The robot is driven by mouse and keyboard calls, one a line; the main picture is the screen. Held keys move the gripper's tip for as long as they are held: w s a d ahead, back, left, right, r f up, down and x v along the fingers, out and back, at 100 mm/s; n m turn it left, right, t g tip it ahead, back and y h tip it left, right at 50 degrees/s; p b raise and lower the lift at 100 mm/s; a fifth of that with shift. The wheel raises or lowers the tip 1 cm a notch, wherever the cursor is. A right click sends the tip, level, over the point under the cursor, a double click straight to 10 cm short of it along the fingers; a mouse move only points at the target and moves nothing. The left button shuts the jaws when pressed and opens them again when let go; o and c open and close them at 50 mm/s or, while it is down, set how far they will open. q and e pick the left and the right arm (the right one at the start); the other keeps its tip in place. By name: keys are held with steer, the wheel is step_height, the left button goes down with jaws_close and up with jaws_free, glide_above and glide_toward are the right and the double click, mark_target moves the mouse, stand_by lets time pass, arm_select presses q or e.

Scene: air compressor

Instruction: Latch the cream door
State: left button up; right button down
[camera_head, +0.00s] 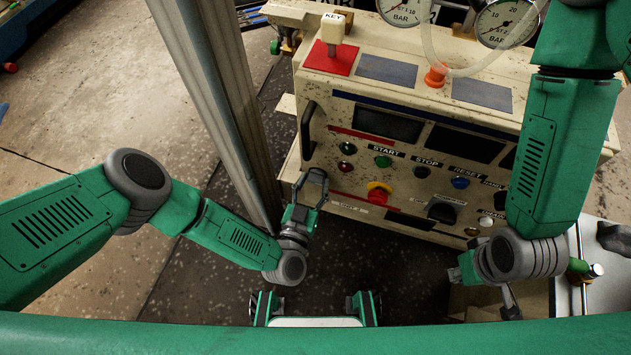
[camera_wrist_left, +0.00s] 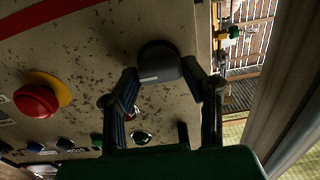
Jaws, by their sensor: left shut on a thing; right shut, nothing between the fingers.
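The cream door (camera_head: 345,172) is the front panel of the compressor's control box, and it also shows in the left wrist view (camera_wrist_left: 95,60). A dark round latch knob (camera_wrist_left: 160,62) with a pale mark sits near the panel's edge. My left gripper (camera_head: 313,182) is at the panel's lower left corner. In the left wrist view its fingers (camera_wrist_left: 185,85) are on both sides of the knob, shut on it. My right gripper (camera_head: 458,272) is below the panel's right part, mostly hidden by its own wrist; it is shut and empty.
A black handle (camera_head: 307,130) stands at the panel's left edge. A red stop button (camera_head: 378,193) and a black switch (camera_head: 442,210) stick out nearby. A metal post (camera_head: 225,110) stands close to my left forearm. A hose and gauges (camera_head: 507,22) are on top.

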arm_select(q)
steer(key=shift+w+a, duration=0.1)
steer(key=shift+w, duration=0.05)
steer(key=shift+r+n+b, duration=0.1)
steer(key=shift+n+b, duration=0.3)
steer(key=shift+n, duration=0.5)
steer(key=n+b, duration=0.1)
steer(key=n, duration=0.1)
steer(key=shift+n, duration=0.3)
steer(key=n+b, duration=0.2)
steer(key=n, duration=0.2)
steer(key=shift+w+a+n, duration=0.1)
steer(key=shift+n, duration=0.2)
steer(key=n+b, duration=0.1)
steer(key=n, duration=0.3)
steer(key=shift+a+f+n+b, duration=0.1)
steer(key=shift+f+n+b, duration=0.1)
steer(key=shift+n+b, duration=0.15)
steer(key=shift+a+f+n+b, duration=0.1)
steer(key=shift+n+b, duration=0.95)
steer(key=shift+n, duration=1.1)
arm_select(e)
step_height(320, 180, down, 8)
steer(key=shift+a+r, duration=0.2)
steer(key=shift+r, duration=0.05)
